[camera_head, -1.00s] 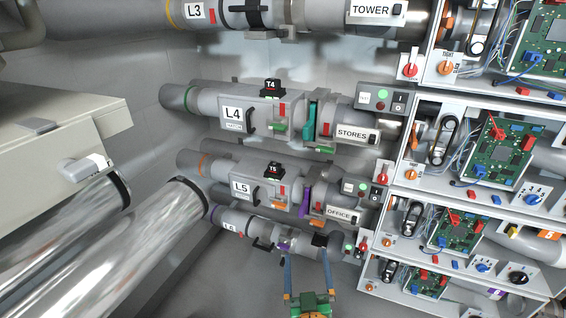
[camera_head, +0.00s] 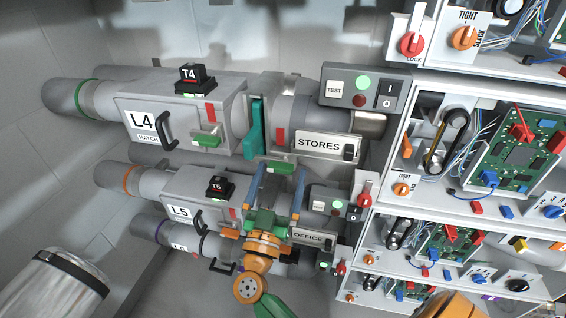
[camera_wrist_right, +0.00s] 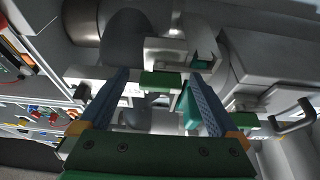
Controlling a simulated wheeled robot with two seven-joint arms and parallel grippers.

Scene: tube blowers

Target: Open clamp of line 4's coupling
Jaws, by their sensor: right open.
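Line 4's grey pipe has an L4 box (camera_head: 180,118) on the left and a STORES-labelled end (camera_head: 322,143) on the right. Between them is the coupling with an upright teal lever (camera_head: 254,128). A green-topped clamp handle (camera_head: 280,167) sits under the coupling; it also shows in the wrist view (camera_wrist_right: 160,79). My right gripper (camera_head: 279,174) is open, its blue fingers pointing up, with the tips around the clamp handle's level. In the wrist view the open fingers (camera_wrist_right: 160,76) stand either side of the green handle, apart from it. My left gripper is not in view.
The L5 line (camera_head: 190,195) runs just below, behind my right gripper. A TEST switch box (camera_head: 362,90) stands right of the coupling. Shelves (camera_head: 460,110) with circuit boards and knobs fill the right side. A shiny pipe (camera_head: 60,285) is at lower left.

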